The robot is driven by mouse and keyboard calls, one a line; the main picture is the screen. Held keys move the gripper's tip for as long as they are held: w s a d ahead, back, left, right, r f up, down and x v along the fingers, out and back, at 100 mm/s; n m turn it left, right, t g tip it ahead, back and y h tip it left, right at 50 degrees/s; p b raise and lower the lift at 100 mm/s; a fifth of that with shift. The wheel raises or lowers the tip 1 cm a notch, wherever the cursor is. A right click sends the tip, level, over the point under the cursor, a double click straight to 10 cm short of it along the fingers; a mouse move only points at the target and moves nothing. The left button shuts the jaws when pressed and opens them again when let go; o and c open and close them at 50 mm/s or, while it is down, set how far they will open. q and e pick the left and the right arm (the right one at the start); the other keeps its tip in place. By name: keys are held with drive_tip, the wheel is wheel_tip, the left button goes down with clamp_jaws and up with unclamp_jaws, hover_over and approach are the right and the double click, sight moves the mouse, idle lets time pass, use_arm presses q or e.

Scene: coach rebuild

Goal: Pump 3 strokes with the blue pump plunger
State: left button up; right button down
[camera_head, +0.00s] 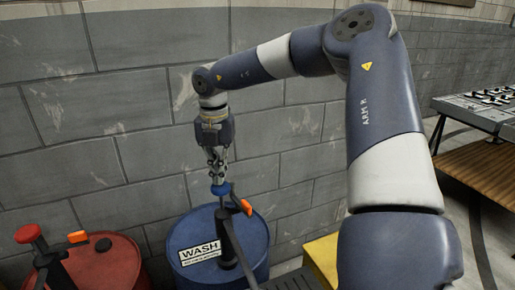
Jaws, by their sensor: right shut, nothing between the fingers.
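The blue pump plunger (221,189) is a round blue knob above the blue drum (262,250). The drum's label (200,251) reads WASH. My right gripper (218,180) points straight down with its fingers shut, directly over the blue knob. Its fingertips are at the top of the knob; I cannot tell whether they touch it. A dark pump body with an orange spout (241,205) stands on the drum beside the plunger. My left gripper is not in view.
A red drum (110,265) with a red-knobbed pump (28,233) and an orange spout stands at the left. A grey block wall is close behind the drums. A yellow block (322,255) is right of the blue drum. A wooden bench (480,165) is at the far right.

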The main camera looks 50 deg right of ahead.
sight(221, 187)
drive_tip(key=shift+s+f+b, duration=0.15)
drive_tip(key=shift+f+b, duration=2.5)
drive_tip(key=shift+f, duration=0.6)
drive_tip(key=shift+f+b, duration=0.5)
drive_tip(key=shift+f, duration=0.05)
drive_tip(key=shift+r, duration=0.1)
drive_tip(key=shift+r+p, duration=0.75)
drive_tip(key=shift+r, duration=0.45)
drive_tip(key=shift+r+p, duration=0.45)
drive_tip(key=shift+r, duration=0.35)
drive_tip(key=shift+r+p, duration=0.8)
drive_tip(key=shift+r, duration=1.05)
